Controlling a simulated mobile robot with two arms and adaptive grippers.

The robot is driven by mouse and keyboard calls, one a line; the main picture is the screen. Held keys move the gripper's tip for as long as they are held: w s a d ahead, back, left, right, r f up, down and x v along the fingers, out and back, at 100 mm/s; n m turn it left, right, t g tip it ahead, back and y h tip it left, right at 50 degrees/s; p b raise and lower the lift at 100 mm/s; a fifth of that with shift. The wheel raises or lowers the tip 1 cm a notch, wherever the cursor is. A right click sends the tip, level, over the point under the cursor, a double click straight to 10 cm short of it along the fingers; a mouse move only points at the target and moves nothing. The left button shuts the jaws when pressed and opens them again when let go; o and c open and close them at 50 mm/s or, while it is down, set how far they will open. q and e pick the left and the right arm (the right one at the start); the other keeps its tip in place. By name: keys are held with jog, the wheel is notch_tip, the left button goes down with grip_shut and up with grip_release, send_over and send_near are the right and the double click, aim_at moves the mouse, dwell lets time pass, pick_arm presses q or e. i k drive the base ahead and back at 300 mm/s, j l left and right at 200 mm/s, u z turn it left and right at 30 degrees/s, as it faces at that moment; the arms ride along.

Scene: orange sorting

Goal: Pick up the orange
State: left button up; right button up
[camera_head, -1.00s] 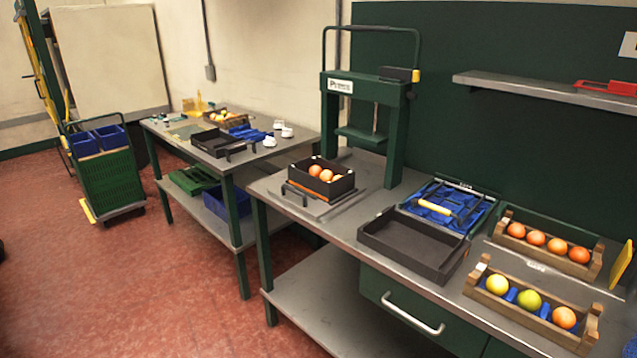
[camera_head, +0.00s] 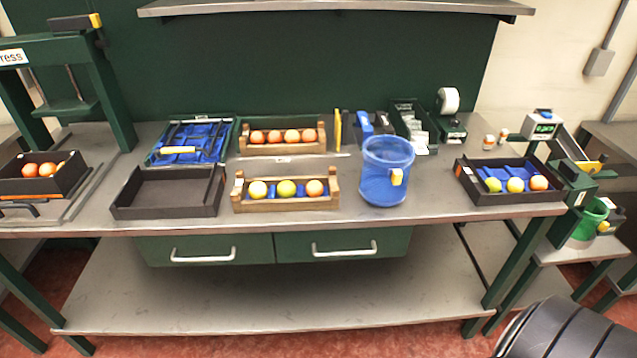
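Oranges stand in several containers on the grey bench. The front wooden crate (camera_head: 286,205) holds two yellow-green fruits and one orange (camera_head: 315,188) at its right end. The wooden crate behind it (camera_head: 283,149) holds several oranges (camera_head: 291,136). A black box (camera_head: 514,198) on the right holds two yellow-green fruits and an orange (camera_head: 538,183). A black box at the far left (camera_head: 48,187) holds more oranges (camera_head: 47,169). Neither gripper is in view.
An empty black tray (camera_head: 168,193) and a blue-lined tray (camera_head: 190,141) stand left of the crates. A tall blue bucket (camera_head: 385,172) stands right of them. A green press frame (camera_head: 103,90) rises at left. A shelf (camera_head: 330,8) hangs above.

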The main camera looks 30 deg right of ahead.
aim_at(285, 189)
jog(key=z, duration=0.85)
